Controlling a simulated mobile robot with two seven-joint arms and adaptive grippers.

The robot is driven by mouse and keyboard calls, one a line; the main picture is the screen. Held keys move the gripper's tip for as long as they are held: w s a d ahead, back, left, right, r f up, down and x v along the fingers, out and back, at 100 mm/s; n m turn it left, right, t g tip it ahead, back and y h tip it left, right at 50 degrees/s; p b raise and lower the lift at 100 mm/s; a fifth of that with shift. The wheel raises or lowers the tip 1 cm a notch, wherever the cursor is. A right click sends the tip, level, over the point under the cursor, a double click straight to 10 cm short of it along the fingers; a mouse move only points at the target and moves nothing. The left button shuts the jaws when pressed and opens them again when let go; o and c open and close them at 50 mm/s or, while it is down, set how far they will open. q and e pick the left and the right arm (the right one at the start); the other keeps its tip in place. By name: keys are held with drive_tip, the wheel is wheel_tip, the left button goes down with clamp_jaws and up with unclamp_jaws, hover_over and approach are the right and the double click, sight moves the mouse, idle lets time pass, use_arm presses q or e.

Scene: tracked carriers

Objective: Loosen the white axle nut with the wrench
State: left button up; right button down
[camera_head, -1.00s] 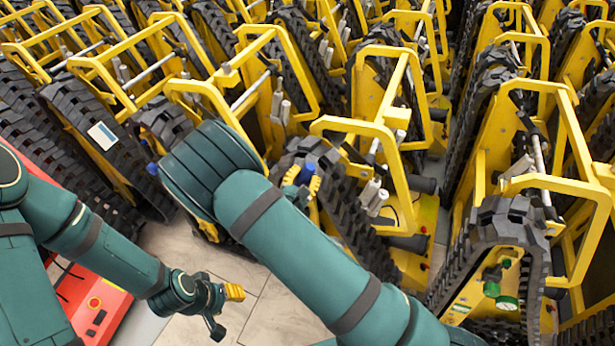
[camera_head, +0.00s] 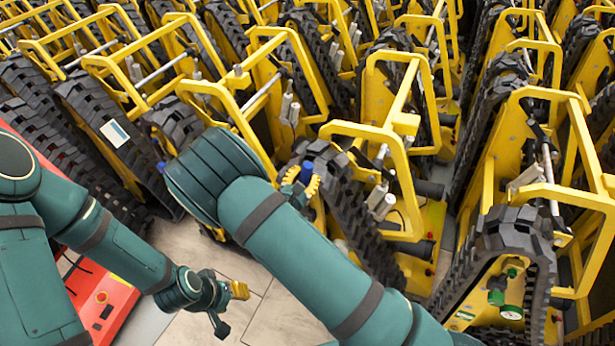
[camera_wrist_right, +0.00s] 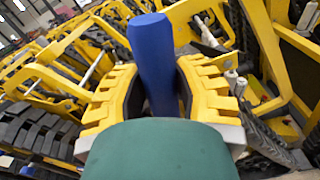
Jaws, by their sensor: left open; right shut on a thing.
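My right gripper (camera_head: 303,186) is shut on a blue handle (camera_head: 307,173), which I take to be the wrench. In the right wrist view this blue handle (camera_wrist_right: 155,60) stands between the two yellow finger pads of the gripper (camera_wrist_right: 156,95). The wrench's working end is hidden. The right gripper is close beside the black track of a yellow carrier (camera_head: 345,200). My left gripper (camera_head: 230,306) is open and empty, low over the tiled floor. I cannot pick out the white axle nut in either view.
Several yellow tracked carriers with tube frames (camera_head: 470,205) stand packed closely behind and to the right. A red machine (camera_head: 112,312) with a round button stands at the lower left. Light floor tiles (camera_head: 185,245) show free room between it and the carriers.

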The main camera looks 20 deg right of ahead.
drive_tip(key=shift+a, duration=0.1)
drive_tip(key=shift+w+a+r+n+p, duration=0.1)
drive_tip(key=shift+w+a+n+p, duration=0.2)
drive_tip(key=shift+w+a+n, duration=0.25)
idle(0.3)
drive_tip(key=shift+w+a+n, duration=0.25)
drive_tip(key=shift+a+n, duration=0.1)
drive_tip(key=shift+w+a, duration=0.2)
drive_tip(key=shift+w+a+n, duration=0.1)
drive_tip(key=shift+n, duration=0.2)
drive_tip(key=shift+w+a+n, duration=0.4)
drive_tip(key=shift+a+n, duration=0.1)
